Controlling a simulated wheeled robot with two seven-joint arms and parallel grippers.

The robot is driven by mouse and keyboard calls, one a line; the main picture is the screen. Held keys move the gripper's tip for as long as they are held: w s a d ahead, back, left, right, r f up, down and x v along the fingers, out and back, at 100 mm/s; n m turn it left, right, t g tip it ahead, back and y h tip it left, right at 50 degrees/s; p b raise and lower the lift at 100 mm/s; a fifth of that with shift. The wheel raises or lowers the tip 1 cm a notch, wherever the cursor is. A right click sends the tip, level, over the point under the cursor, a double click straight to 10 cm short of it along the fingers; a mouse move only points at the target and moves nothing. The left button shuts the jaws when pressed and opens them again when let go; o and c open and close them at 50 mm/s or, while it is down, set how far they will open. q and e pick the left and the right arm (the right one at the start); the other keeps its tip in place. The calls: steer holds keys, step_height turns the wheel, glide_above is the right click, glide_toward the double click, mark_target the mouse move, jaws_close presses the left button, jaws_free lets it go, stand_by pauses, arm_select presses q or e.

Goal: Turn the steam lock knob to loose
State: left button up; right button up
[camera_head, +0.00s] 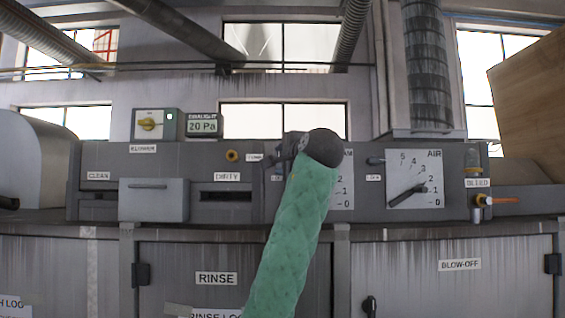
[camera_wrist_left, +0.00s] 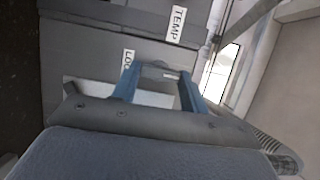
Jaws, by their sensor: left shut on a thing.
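My left arm, in a green sleeve, rises from the bottom of the head view. Its dark rounded wrist part covers the panel right of the TEMP label (camera_head: 254,157). In the left wrist view, my left gripper (camera_wrist_left: 158,80) has its two blue fingers against the grey panel, below the TEMP label (camera_wrist_left: 177,24). The fingers are shut on a small grey part (camera_wrist_left: 156,65), which I take to be the steam lock knob. A label starting LO (camera_wrist_left: 128,60) sits beside one finger, partly hidden. The knob's setting cannot be read. My right gripper is not in view.
A box with a yellow knob (camera_head: 149,125) and a 20 Pa display (camera_head: 204,125) stand on the panel at left. A DIRTY slot (camera_head: 226,196) and an AIR gauge (camera_head: 415,178) flank my arm. An orange-handled valve (camera_head: 497,200) is at right.

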arm_select(q)
steer(key=shift+f, duration=0.15)
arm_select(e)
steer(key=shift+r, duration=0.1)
arm_select(q)
steer(key=o, duration=1)
steer(key=shift+a, duration=0.1)
steer(key=b+v, duration=0.3)
steer(key=v, duration=0.4)
steer(key=shift+s, duration=0.35)
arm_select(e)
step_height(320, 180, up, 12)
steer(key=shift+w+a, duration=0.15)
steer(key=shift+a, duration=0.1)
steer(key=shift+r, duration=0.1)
